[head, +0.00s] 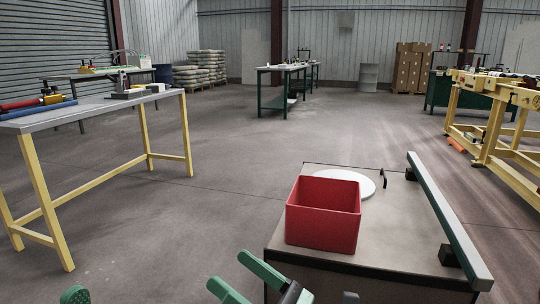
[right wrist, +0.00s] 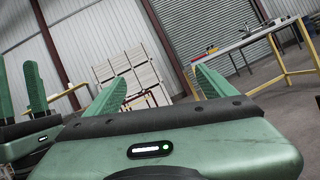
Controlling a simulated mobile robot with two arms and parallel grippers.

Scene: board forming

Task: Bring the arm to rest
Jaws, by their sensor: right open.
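My right gripper (head: 231,271) is at the bottom of the head view, left of the red bin. Its two green fingers stand apart with nothing between them. It also shows open and empty in the right wrist view (right wrist: 162,78). My left gripper (head: 75,294) shows only as a green tip at the bottom left edge of the head view. In the right wrist view, two parted green fingers of my left gripper (right wrist: 18,65) stand at the left edge, with nothing seen between them.
An open red bin (head: 322,222) stands on a flat grey top, before a white disc (head: 350,181) and beside a long bar (head: 446,218). A yellow-legged table (head: 110,107) stands left, and a yellow frame (head: 490,130) right. The floor between is clear.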

